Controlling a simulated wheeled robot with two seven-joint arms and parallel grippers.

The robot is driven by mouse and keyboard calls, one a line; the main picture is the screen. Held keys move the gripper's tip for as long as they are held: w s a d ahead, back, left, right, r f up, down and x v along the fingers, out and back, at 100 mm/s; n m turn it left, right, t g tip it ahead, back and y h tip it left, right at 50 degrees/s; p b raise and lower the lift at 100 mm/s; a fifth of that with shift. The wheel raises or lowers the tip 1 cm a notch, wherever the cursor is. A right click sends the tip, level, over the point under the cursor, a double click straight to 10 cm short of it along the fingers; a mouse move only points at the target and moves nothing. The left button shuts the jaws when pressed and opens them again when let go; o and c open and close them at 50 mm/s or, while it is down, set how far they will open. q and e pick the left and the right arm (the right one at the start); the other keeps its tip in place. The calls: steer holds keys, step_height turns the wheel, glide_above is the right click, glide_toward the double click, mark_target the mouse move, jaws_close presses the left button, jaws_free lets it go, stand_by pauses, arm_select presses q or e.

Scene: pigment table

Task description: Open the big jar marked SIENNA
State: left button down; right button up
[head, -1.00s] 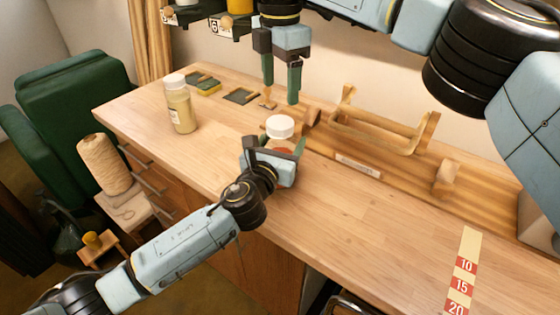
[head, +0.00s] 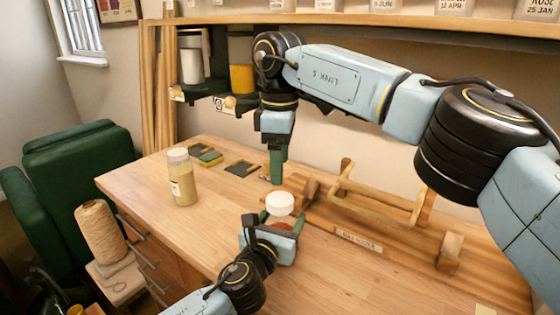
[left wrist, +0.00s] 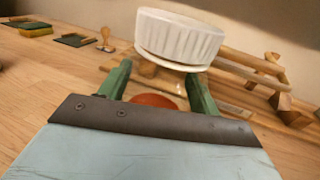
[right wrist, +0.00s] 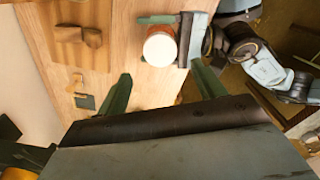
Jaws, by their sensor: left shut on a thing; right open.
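A jar with a white ribbed lid (head: 280,203) stands at the middle of the bench; its body is mostly hidden and shows reddish-orange below the lid. I cannot read its marking. My left gripper (head: 282,222) is shut on this jar's body; the left wrist view shows the lid (left wrist: 178,42) above the fingers and the orange patch (left wrist: 152,101) between them. My right gripper (head: 277,180) points down above and just behind the lid, open and empty. In the right wrist view the lid (right wrist: 160,49) lies beyond the fingertips, not between them.
A taller pale-yellow jar (head: 184,182) with a white lid stands to the left, its label unreadable. Small dark pads (head: 240,168) lie behind it. A wooden rack (head: 380,205) stands right of the held jar. The front right bench top is clear.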

mark_target(280, 198)
steer(key=shift+f+m, duration=0.2)
steer(key=shift+m, duration=0.3)
arm_select(q)
steer(key=shift+f, duration=0.1)
arm_select(e)
step_height(280, 198, down, 8)
steer(key=shift+r, duration=0.2)
